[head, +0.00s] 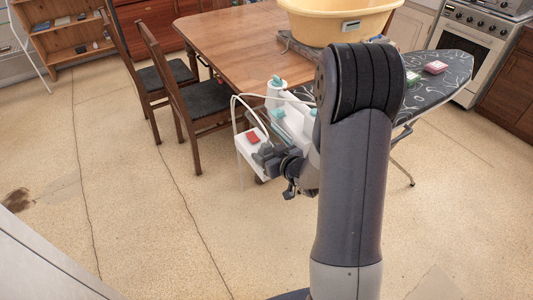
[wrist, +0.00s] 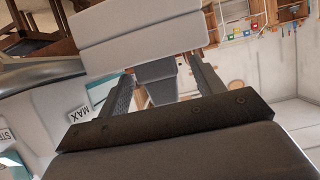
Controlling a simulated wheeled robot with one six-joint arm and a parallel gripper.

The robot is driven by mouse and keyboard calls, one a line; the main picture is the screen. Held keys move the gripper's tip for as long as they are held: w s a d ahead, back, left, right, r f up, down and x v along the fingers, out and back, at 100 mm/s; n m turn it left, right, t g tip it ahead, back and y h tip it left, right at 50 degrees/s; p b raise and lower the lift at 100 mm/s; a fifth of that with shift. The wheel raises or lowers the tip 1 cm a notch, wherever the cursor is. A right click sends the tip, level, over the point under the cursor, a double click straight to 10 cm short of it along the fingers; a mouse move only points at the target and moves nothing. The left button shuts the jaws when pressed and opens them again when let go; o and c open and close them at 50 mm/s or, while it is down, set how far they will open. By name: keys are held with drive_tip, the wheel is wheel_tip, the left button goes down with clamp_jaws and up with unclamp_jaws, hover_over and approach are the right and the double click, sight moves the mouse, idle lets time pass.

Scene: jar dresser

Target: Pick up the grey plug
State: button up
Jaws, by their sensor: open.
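What looks like the grey plug is a stepped, ridged grey block (wrist: 140,40) filling the upper middle of the wrist view. A narrower tapered grey part of it reaches down between the fingers. My gripper (wrist: 163,66) is open, with one dark finger on each side of that narrower part. I see gaps beside it and cannot tell whether either finger touches it. Grey shapes merge there, so I cannot separate the plug from the gripper.
The wooden table (head: 235,45), chairs (head: 190,105) and ironing board (head: 440,72) stand around. Floor at front left is clear.

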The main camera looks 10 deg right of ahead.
drive_tip(key=c, duration=1.1)
drive_tip(key=shift+r, duration=0.1)
